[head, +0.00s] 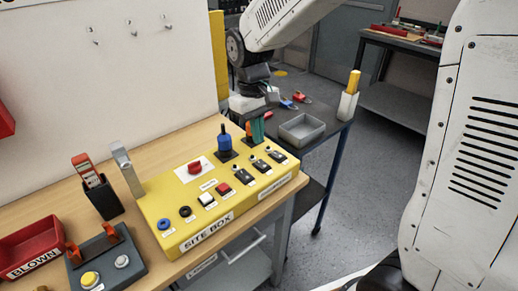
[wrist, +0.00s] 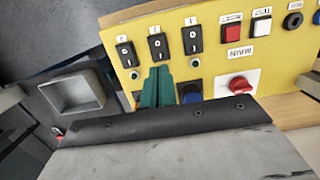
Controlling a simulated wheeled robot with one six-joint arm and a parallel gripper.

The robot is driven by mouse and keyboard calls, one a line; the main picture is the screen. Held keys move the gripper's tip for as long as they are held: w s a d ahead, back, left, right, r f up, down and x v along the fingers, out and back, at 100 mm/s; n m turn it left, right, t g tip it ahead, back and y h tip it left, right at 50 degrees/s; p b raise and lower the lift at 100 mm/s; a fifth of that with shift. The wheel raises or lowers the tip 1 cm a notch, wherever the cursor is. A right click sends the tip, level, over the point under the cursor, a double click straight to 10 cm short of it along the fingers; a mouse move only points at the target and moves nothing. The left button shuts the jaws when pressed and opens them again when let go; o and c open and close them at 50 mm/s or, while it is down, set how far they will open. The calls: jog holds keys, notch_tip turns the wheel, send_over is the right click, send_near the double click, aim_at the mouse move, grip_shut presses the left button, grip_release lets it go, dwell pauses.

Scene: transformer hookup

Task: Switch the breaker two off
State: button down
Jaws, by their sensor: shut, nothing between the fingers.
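The yellow site box (head: 180,216) lies on the wooden bench. Its row of three black breaker switches is at the right end, with the middle breaker (head: 260,165) between the other two. In the wrist view the middle breaker (wrist: 158,46) has a label above it and a small round fitting below. The other breakers (wrist: 126,53) and (wrist: 192,40) flank it. I cannot clearly tell which way the levers are set. My gripper (head: 257,139) is shut and empty above the far right part of the box. Its green fingertips (wrist: 159,69) appear just below the middle breaker in the wrist view; contact is unclear.
A blue knob post (head: 224,142) stands close beside my gripper. A red main knob (head: 195,167) and several buttons sit further left. A black holder (head: 104,199), a red BLOWN bin (head: 38,245) and a grey tray (head: 303,129) are around. Space above the box front is clear.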

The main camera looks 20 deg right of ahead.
notch_tip(320, 180, up, 7)
send_over(265, 165)
jog(key=w+a, duration=0.2)
jog(key=w, duration=0.1)
jog(key=shift+s+d, duration=0.1)
jog(key=shift+d, duration=0.05)
jog(key=shift+s+d, duration=0.1)
jog(key=shift+s+d+r, duration=0.15)
jog(key=shift+s+d, duration=0.15)
jog(key=shift+s, duration=0.1)
jog(key=f, duration=0.4)
jog(key=s+f, duration=0.1)
jog(key=f, duration=0.9)
jog(key=shift+s+d, duration=0.3)
jog(key=shift+d, duration=0.05)
